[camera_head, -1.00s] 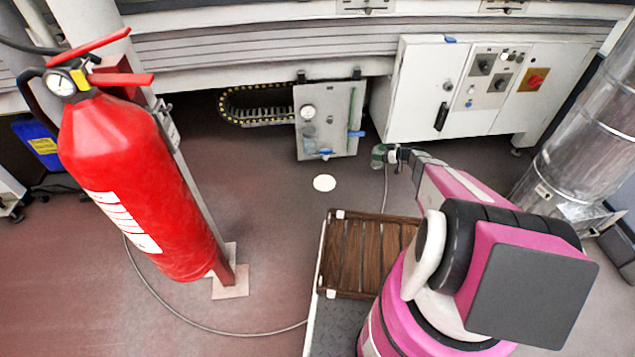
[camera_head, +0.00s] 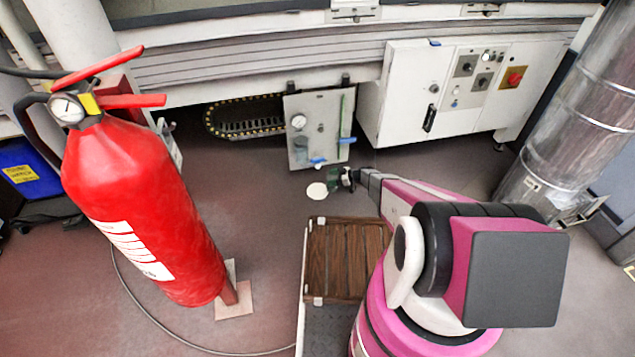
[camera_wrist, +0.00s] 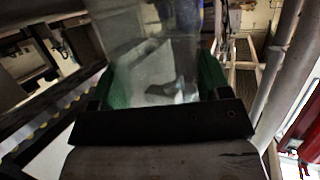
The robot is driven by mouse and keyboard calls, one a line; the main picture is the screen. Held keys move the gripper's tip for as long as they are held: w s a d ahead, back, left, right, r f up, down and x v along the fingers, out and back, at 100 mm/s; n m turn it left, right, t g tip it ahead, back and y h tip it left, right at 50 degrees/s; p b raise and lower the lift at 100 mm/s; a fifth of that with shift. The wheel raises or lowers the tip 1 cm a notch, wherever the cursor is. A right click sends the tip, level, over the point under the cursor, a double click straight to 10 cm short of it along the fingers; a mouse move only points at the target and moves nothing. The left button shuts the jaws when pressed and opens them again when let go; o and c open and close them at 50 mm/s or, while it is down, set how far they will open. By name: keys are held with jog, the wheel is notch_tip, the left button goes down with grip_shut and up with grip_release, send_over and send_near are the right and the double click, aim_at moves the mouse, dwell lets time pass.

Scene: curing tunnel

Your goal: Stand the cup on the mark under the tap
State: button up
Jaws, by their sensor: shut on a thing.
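My gripper (camera_head: 335,177) is shut on a clear, see-through cup, its green finger pads at the cup's two sides. In the wrist view the cup (camera_wrist: 150,45) fills the upper middle, between the green pads of my gripper (camera_wrist: 165,85). The mark (camera_head: 317,190) is a white disc on the floor. In the head view my gripper is just right of the mark; the cup is small there and its height above the floor is unclear. The tap (camera_head: 318,161) has a blue handle and sits low on a grey panel (camera_head: 328,105), behind the mark.
A red fire extinguisher (camera_head: 140,195) stands at the left. A slatted wooden platform (camera_head: 345,262) lies in front of the mark. A white control cabinet (camera_head: 405,95) is right of the panel, and a silver duct (camera_head: 575,130) stands far right. Floor left of the mark is clear.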

jog(key=shift+f+x, duration=0.2)
jog(key=shift+x, duration=1.25)
jog(key=shift+f+x, duration=0.2)
jog(key=shift+x, duration=1.25)
jog(key=shift+f+x, duration=0.15)
jog(key=shift+x, duration=1.3)
jog(key=shift+d, duration=0.2)
jog(key=o, duration=0.9)
